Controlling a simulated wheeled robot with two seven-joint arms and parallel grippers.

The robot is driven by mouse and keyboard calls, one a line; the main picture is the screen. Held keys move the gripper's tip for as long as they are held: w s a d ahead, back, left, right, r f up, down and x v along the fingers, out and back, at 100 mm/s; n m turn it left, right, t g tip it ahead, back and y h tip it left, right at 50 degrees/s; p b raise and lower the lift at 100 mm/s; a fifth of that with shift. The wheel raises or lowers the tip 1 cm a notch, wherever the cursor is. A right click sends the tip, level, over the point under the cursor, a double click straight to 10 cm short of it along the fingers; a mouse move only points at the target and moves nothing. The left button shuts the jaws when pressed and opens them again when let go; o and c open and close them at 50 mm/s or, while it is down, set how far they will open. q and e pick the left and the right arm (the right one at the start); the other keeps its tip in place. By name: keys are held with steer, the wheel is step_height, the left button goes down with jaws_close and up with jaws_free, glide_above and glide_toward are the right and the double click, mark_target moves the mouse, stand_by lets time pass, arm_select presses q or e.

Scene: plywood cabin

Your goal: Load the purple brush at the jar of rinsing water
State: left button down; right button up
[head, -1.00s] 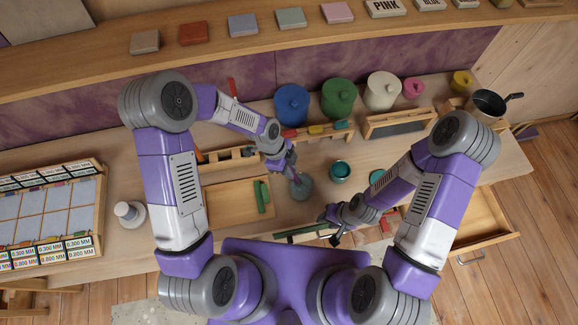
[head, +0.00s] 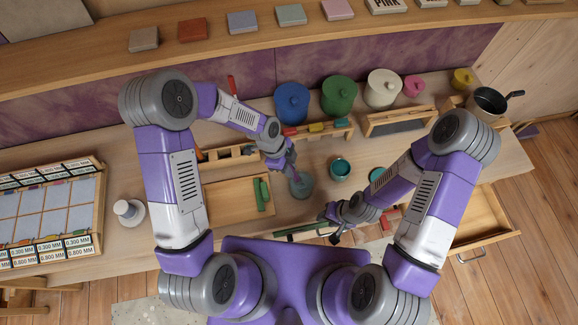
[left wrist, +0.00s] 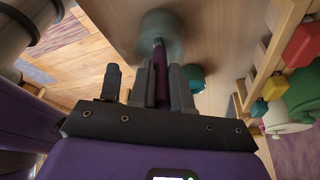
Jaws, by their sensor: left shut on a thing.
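The jar of rinsing water (head: 303,188) is a round, see-through grey-teal jar on the bench, just in front of my left gripper (head: 294,176). It also shows in the left wrist view (left wrist: 160,28), beyond the fingertips. My left gripper (left wrist: 161,90) is shut on the purple brush (left wrist: 161,72), whose handle runs between the fingers toward the jar. The brush's far end overlaps the jar; its tip is hidden, so I cannot tell its depth in it. My right gripper (head: 335,236) is low near the bench's front edge; its fingers are too small to read.
A teal pot (head: 340,169) stands right of the jar. A wooden tray (head: 226,205) with a green item (head: 262,194) lies left. Blue (head: 292,102), green (head: 339,96) and cream (head: 383,90) lidded jars stand behind. An open drawer (head: 480,228) juts out at right.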

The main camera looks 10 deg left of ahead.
arm_select(q)
steer(key=shift+f+b, duration=0.5)
steer(key=shift+b, duration=0.05)
stand_by(1.6)
steer(key=shift+r, duration=0.1)
steer(key=shift+r+p, duration=2.15)
steer(key=shift+r, duration=1.4)
